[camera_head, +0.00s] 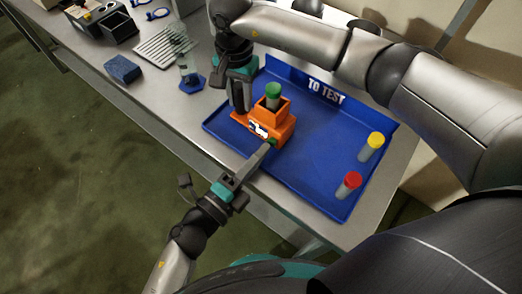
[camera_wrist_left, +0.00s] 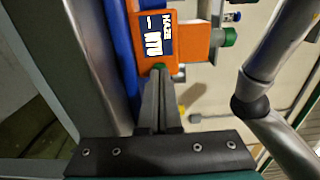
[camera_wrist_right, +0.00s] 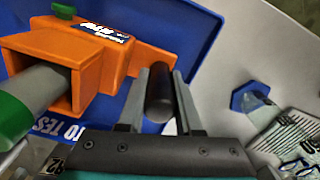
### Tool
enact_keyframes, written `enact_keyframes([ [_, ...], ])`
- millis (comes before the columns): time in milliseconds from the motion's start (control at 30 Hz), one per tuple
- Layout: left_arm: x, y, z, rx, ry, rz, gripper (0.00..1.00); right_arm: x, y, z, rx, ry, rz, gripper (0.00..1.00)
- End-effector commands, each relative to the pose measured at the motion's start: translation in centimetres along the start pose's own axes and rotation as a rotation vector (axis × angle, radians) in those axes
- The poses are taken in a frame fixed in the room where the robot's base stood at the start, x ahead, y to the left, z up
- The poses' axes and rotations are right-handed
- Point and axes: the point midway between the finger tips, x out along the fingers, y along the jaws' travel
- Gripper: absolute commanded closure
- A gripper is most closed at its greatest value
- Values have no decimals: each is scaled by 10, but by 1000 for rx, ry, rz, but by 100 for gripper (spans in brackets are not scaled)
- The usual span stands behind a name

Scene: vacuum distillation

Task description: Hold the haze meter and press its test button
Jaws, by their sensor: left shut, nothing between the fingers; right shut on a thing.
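The orange haze meter (camera_head: 284,131) stands on the blue tray, with a green-capped vial (camera_head: 273,95) upright in its square well. Its label and display face my left wrist view (camera_wrist_left: 155,35). My right gripper (camera_head: 240,108) is shut on the dark round handle (camera_wrist_right: 158,92) at the meter's side. My left gripper (camera_head: 268,147) is shut and empty, its fingertips at the green test button (camera_wrist_left: 159,67) on the meter's front. I cannot tell whether they touch or press it. The button also shows in the right wrist view (camera_wrist_right: 63,10).
The blue tray (camera_head: 318,160), marked TO TEST, also holds a yellow-capped vial (camera_head: 371,147) and a red-capped vial (camera_head: 347,185) at its right. A blue block (camera_head: 122,69), a white rack (camera_head: 163,46) and a clear vessel on a blue base (camera_head: 192,85) stand left of the tray.

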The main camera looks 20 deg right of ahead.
Motion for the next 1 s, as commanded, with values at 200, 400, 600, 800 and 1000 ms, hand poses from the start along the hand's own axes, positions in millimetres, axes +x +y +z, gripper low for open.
enact_keyframes([
  [200,6,0,0,0,0,0,100,-1,0,0,0,0,-1,100],
  [400,5,0,0,0,0,0,100,-1,0,0,0,0,-1,100],
  [600,18,-1,0,0,0,-2,100,-1,0,0,0,0,-1,100],
  [800,25,0,0,-1,-1,0,100,0,0,1,0,-3,0,100],
  [1000,24,0,1,0,-3,0,100,0,0,2,0,-5,0,100],
])
